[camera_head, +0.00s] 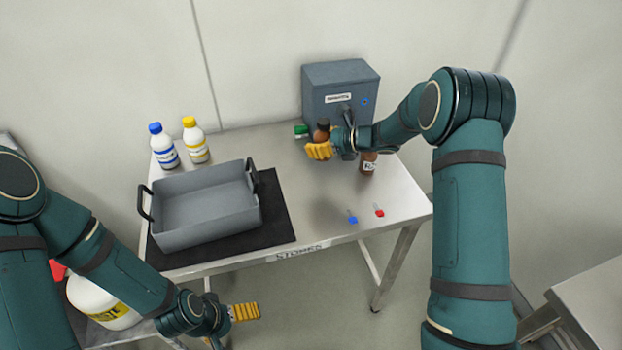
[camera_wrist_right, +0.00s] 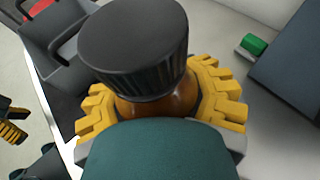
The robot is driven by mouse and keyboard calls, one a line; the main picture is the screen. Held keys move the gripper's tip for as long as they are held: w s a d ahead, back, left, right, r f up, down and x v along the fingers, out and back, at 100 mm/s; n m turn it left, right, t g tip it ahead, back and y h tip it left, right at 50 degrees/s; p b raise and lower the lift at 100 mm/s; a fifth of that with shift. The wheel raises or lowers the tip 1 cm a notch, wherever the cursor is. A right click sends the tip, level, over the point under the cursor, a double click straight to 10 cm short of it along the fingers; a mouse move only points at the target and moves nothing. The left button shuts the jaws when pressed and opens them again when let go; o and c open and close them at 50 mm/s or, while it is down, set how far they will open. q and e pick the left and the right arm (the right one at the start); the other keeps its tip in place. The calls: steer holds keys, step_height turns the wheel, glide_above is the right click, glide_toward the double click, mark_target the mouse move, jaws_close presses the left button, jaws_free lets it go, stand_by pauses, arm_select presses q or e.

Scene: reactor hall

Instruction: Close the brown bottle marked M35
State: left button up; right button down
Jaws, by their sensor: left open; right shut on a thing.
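A brown bottle (camera_wrist_right: 160,104) with a wide ribbed black cap (camera_wrist_right: 135,45) on its top is between the yellow fingers of my right gripper, which is shut on it. In the head view this bottle (camera_head: 321,135) is near the front of the grey box; its label is hidden. I cannot tell how tightly the cap sits. A second brown bottle (camera_head: 368,164) with a white label stands to the right, partly behind my right arm; its top is hidden and its marking unreadable. My right gripper (camera_head: 319,151) is over the table's back. My left gripper (camera_head: 245,312) is open and empty, before the table's front edge.
A grey box (camera_head: 340,88) stands at the back, with a green-ended part (camera_head: 301,131) beside it. A grey tray (camera_head: 206,231) lies on a black mat (camera_head: 278,232). Blue-capped (camera_head: 163,147) and yellow-capped (camera_head: 195,141) white bottles stand back left. Small blue (camera_head: 352,218) and red (camera_head: 379,211) items lie front right.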

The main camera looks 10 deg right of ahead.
steer(key=shift+w+a, duration=0.15)
steer(key=shift+f+b, duration=0.45)
steer(key=shift+f, duration=2.65)
steer(key=shift+f, duration=0.1)
steer(key=shift+f+b, duration=0.35)
steer(key=shift+f, duration=1.5)
steer(key=shift+r, duration=0.1)
